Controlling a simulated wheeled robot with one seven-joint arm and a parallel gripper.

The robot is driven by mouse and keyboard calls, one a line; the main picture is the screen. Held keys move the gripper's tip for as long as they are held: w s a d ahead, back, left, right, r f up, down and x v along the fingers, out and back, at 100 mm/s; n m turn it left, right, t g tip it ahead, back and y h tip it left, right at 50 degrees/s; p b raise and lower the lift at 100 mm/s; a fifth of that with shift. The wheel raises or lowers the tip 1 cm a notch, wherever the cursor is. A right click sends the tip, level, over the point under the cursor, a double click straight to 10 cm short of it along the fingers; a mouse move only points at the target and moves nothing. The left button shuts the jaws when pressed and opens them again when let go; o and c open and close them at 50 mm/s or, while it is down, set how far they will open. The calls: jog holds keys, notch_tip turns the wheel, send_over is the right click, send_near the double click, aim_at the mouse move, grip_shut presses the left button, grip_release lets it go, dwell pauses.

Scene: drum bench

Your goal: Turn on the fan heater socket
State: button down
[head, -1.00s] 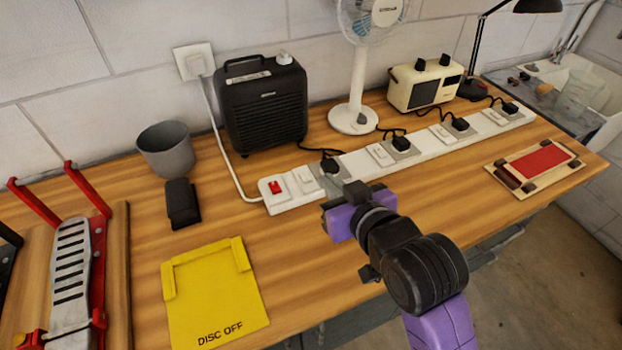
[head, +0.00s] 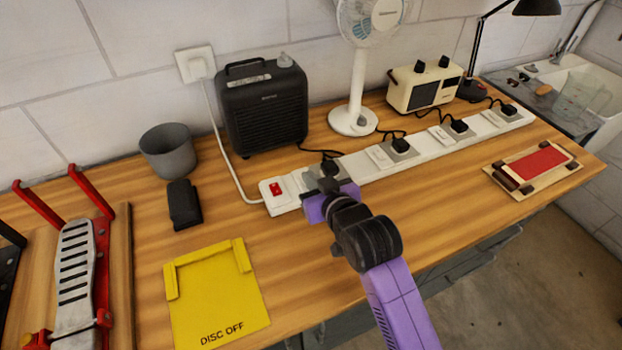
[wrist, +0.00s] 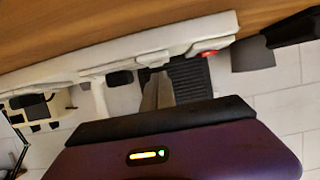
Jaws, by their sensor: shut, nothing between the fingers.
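The white power strip (head: 375,163) runs along the bench, with a red switch (head: 276,189) at its left end. The black fan heater (head: 263,106) stands behind that end; its cord runs to a black plug (head: 330,168) in the socket nearest the red switch. My gripper (head: 322,187) is shut and empty, just over or at the strip by this plug. It hides part of that socket and its rocker, whose position I cannot tell. In the wrist view my fingertips (wrist: 156,88) are close to the strip (wrist: 130,48), left of the red switch (wrist: 208,53); contact is unclear.
More plugs sit along the strip to the right, for the fan (head: 353,121), the cream radio (head: 425,88) and the lamp (head: 538,7). A grey cup (head: 168,152) and yellow plate (head: 215,300) lie left.

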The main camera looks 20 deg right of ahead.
jog(key=shift+f, duration=0.2)
jog(key=shift+s+f, duration=0.2)
jog(key=shift+f, duration=0.35)
jog(key=shift+r, duration=0.2)
jog(key=shift+r+p, duration=0.75)
jog(key=shift+r, duration=0.1)
jog(key=shift+w+r, duration=0.1)
